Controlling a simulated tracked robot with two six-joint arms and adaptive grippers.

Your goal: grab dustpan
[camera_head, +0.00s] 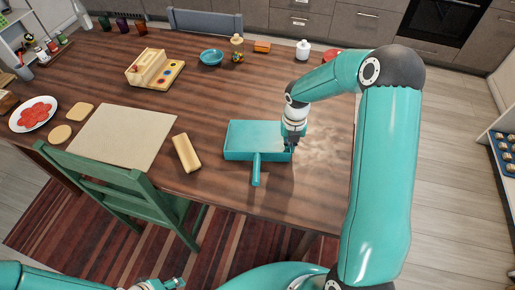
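A teal dustpan (250,136) lies on the wooden table near its front edge, its handle pointing toward me. My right gripper (291,146) points down at the right side of the dustpan, over or against its right wall. Its fingers are small and dark here, and I cannot tell whether they are open, shut or gripping the wall. My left gripper (174,284) is low at the bottom edge of the view, away from the table and the dustpan; its finger state is unclear.
Pale dust (325,143) lies on the table (230,95) right of the dustpan. A tan block (187,153) and a beige mat (124,134) are to the left. A green chair (105,180) stands at the front left. A teal bowl (211,57) is farther back.

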